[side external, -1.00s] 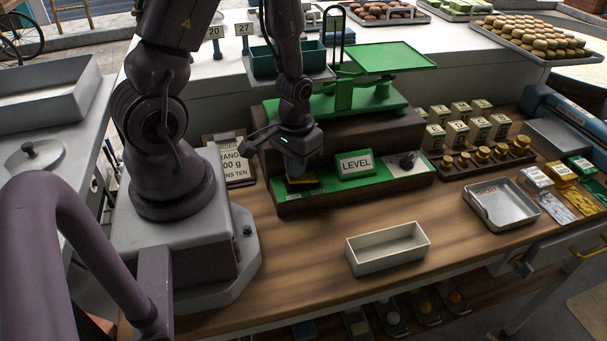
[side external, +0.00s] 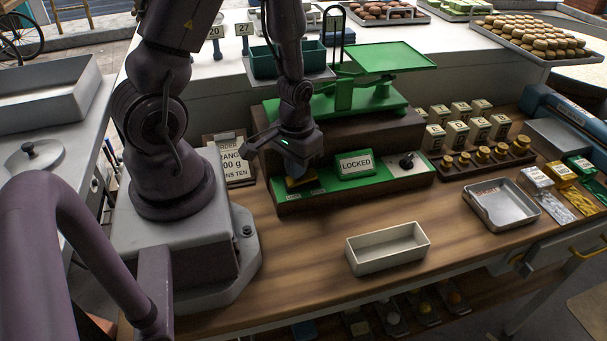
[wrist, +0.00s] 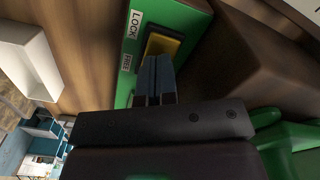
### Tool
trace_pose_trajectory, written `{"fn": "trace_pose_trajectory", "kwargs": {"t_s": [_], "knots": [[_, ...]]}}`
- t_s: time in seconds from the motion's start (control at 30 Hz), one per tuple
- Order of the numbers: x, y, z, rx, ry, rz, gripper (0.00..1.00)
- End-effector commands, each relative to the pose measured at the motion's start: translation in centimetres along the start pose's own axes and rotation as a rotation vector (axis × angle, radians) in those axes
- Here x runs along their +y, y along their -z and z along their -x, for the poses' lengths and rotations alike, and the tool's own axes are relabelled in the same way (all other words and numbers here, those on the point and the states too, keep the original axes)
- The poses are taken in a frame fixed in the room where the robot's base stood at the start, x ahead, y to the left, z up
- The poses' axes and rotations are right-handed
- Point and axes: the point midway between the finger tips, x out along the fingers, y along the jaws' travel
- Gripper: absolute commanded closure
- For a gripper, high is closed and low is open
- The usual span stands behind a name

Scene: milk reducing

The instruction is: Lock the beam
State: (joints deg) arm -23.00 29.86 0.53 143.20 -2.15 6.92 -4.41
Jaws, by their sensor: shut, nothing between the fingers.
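The green balance scale (side external: 385,98) stands on a dark wooden block, with a flat green pan at right and a green tray (side external: 275,62) at left. In front is a green control panel (side external: 378,178) whose sign (side external: 355,164) reads LOCKED. A yellow and black rocker switch (wrist: 163,45) sits on the panel in the wrist view, beside labels LOCK (wrist: 134,24) and FREE (wrist: 127,63). My gripper (wrist: 157,58) is shut and empty, its fingertips at the switch's near end, at or just above it. In the side view my gripper (side external: 294,172) covers part of the switch (side external: 300,182).
A black knob (side external: 407,161) is on the panel's right. Brass weights in a rack (side external: 482,158), several small cartons and a metal tray (side external: 501,203) stand at right. An empty white box (side external: 388,248) is in front. An order clipboard (side external: 232,163) lies at left.

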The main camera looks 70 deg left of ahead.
Motion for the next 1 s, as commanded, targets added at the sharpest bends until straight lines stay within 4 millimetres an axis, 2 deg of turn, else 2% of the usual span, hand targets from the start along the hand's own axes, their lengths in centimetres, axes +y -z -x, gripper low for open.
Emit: {"fn": "trace_pose_trajectory", "kwargs": {"t_s": [0.7,1.0], "knots": [[0.0,0.0,5.8,0.003,0.000,-0.001,1.00],[0.0,0.0,6.4,-0.001,0.000,0.000,1.00]]}}
